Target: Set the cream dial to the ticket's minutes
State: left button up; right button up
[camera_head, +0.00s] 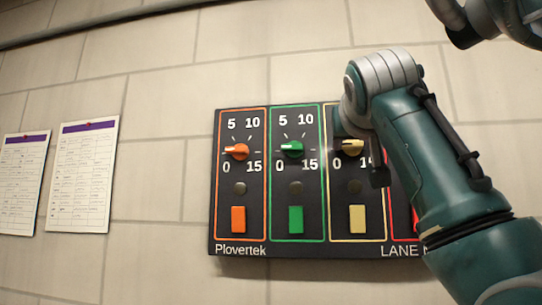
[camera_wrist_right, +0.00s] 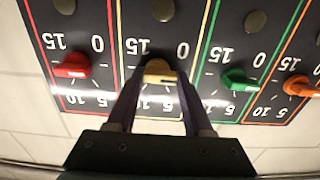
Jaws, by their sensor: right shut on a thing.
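The cream dial (camera_head: 353,147) is in the third column of the dark wall panel, with 0 at its lower left and other numbers partly hidden by my arm. In the right wrist view, where the panel appears upside down, my right gripper (camera_wrist_right: 160,80) is shut on the cream dial (camera_wrist_right: 160,70), one finger on each side. The dial's bar lies roughly level; its exact reading is unclear. In the head view my right wrist covers the top of that column. I see no ticket I can identify; the pinned sheets' print is too small to read. My left gripper is not in view.
An orange dial (camera_head: 237,151) and a green dial (camera_head: 291,149) sit left of the cream one. A red dial (camera_wrist_right: 72,66) is on its other side. Coloured rectangles, including a cream one (camera_head: 357,218), sit below. Two purple-headed sheets (camera_head: 84,180) hang at left.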

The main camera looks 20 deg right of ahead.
grip_shut()
jog(key=shift+f+m+b, duration=0.15)
jog(key=shift+m+b, duration=0.85)
jog(key=shift+b, duration=0.05)
jog(key=m+b, duration=0.2)
jog(key=shift+m, duration=0.3)
jog(key=m+b, duration=0.1)
jog(key=m, duration=0.2)
jog(key=shift+d+r+m+b, duration=0.15)
jog(key=shift+m+b, duration=0.15)
jog(key=shift+m, duration=0.65)
jog(key=shift+a+r+m+b, duration=0.1)
jog(key=shift+m+b, duration=0.15)
jog(key=shift+m, duration=0.7)
jog(key=shift+d+m, duration=0.1)
jog(key=shift+m, duration=0.2)
